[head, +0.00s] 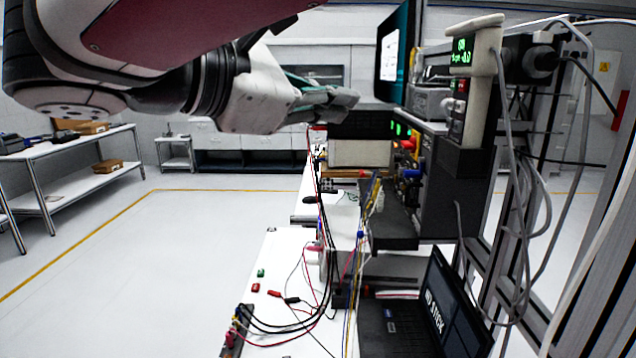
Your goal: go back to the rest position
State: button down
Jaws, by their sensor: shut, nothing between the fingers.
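My arm reaches in from the upper left of the head view. My gripper (345,97) is at its end, seen from the side, raised above the far part of the white workbench (262,310). Its fingers are together with nothing between them. The fingertips point right, toward the stacked instruments, and appear close to them in the picture; the true gap cannot be told.
Instruments with lit displays (462,50) and a monitor (393,55) stand right of my gripper. A laptop (440,310) lies at the near right. Cables hang at the right and cross the bench. Shelving (65,160) stands at left; the floor (180,240) between is clear.

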jog(key=s+d+f+m+g+y, duration=0.2)
jog(key=s+d+f+m+g, duration=0.15)
jog(key=d+f, duration=0.35)
jog(key=s+d+f+m+g+y, duration=0.25)
jog(key=s+d+f+m, duration=0.2)
jog(key=d, duration=0.35)
jog(key=s+d+f+m+y, duration=0.1)
jog(key=s+f+m+y, duration=0.2)
jog(key=f+m, duration=0.2)
jog(key=s+d+f+m+t+y, duration=0.1)
jog(key=s+f+m+y, duration=0.2)
jog(key=f+m+y, duration=0.1)
jog(key=shift+s+f+m, duration=0.2)
jog(key=shift+f+m, duration=0.6)
jog(key=shift+m, duration=0.1)
